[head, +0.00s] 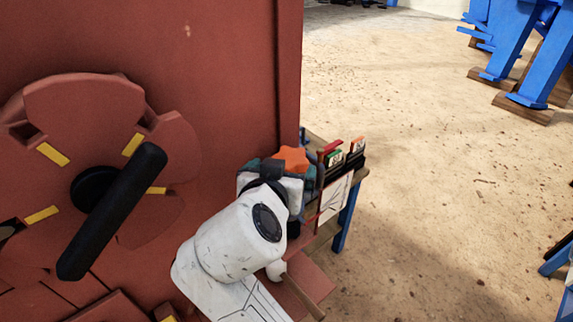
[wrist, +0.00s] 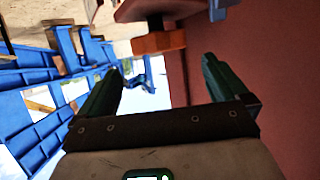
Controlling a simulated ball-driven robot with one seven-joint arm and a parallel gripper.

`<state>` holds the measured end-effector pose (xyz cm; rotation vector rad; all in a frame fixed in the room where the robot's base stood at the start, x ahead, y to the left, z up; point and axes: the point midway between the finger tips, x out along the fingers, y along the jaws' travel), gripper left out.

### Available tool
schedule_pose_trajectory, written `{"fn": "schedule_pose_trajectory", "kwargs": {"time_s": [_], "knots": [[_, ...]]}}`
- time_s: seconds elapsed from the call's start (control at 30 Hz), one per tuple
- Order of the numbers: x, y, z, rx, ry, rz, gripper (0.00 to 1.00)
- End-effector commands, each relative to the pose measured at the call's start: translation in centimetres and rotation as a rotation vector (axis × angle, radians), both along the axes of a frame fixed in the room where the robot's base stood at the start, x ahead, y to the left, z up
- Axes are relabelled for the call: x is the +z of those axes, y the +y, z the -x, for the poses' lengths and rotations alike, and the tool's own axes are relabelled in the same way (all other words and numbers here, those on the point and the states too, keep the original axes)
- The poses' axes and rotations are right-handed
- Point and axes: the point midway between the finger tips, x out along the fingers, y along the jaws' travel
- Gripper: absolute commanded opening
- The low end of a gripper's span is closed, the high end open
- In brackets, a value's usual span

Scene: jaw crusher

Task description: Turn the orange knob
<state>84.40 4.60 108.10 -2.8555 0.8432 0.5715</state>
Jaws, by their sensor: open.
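The orange knob (head: 291,157) is star-shaped in the head view, just beyond my gripper (head: 277,168), whose white wrist hides what lies below it. In the wrist view the orange knob (wrist: 158,42) hangs under a dark stem from a reddish plate. My gripper (wrist: 163,66) is open there, with one dark green finger on each side of the picture. The knob shows between and beyond the fingertips. I see nothing held, and the fingers look apart from the knob.
A large red machine wall (head: 220,60) with a black handle (head: 112,212) stands at left. A small stand with coloured tags (head: 345,152) is close to the right of my gripper. Blue frames (head: 510,50) stand at far right. The sandy floor (head: 430,150) between is open.

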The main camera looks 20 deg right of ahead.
Motion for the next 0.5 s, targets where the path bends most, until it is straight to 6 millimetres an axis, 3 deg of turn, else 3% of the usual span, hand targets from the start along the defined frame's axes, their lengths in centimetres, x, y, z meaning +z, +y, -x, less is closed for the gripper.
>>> {"fn": "schedule_pose_trajectory", "kwargs": {"time_s": [0.2,0.5], "knots": [[0.8,1.0,1.5,0.001,-0.002,-0.001,1.00],[0.8,1.1,1.7,-0.001,0.000,0.000,1.00]]}}
